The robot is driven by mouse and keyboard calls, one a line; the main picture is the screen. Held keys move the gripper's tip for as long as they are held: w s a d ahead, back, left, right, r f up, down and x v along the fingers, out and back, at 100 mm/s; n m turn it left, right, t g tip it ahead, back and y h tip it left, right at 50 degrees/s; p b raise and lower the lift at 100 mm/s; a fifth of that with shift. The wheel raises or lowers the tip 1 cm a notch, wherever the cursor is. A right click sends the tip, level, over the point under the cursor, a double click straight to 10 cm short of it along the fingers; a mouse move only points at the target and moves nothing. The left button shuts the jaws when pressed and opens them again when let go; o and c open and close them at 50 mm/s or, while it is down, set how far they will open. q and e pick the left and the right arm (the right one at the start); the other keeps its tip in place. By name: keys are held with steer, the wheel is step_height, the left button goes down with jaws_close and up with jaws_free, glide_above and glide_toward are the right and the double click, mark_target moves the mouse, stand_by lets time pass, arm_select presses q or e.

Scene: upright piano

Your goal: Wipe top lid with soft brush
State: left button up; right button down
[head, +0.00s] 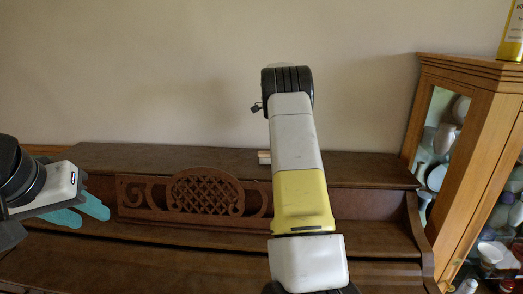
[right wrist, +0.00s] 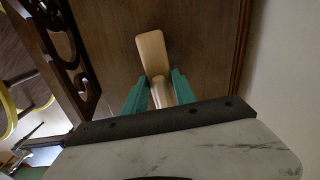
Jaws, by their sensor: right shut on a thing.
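The top lid (head: 365,168) is the dark brown flat top of the upright piano, against the wall; it also shows in the right wrist view (right wrist: 120,25). The soft brush has a pale wooden handle (right wrist: 152,52), which lies between the teal fingers of my right gripper (right wrist: 158,86). The gripper is shut on it, over the lid. I cannot see the bristles or tell whether they touch the lid. In the head view a small pale part of the brush (head: 264,157) shows beside my right arm, which hides the right gripper. My left gripper (head: 90,214) is open and empty, left of the music stand.
The carved music stand (head: 203,193) rises in front of the lid and also shows in the right wrist view (right wrist: 68,45). A wooden glass cabinet (head: 468,108) with dishes stands close at the right end. The wall (head: 170,70) borders the lid behind. The lid's left part looks clear.

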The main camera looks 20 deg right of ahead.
steer(key=shift+w+a+f, duration=0.1)
steer(key=shift+w+a, duration=0.25)
steer(key=shift+a, duration=0.3)
steer(key=shift+w+a, duration=0.3)
steer(key=shift+a, duration=0.35)
steer(key=shift+w+d, duration=0.35)
steer(key=shift+w, duration=0.3)
steer(key=shift+s+d, duration=0.3)
steer(key=shift+d, duration=0.35)
steer(key=shift+s+d, duration=0.3)
steer(key=shift+d, duration=0.3)
steer(key=shift+s+d, duration=0.3)
steer(key=shift+d, duration=0.35)
steer(key=shift+s+d, duration=0.3)
steer(key=shift+d, duration=0.3)
steer(key=shift+s+d, duration=0.3)
steer(key=shift+d, duration=0.3)
steer(key=shift+s+d, duration=0.3)
steer(key=shift+d, duration=0.3)
steer(key=shift+r, duration=3)
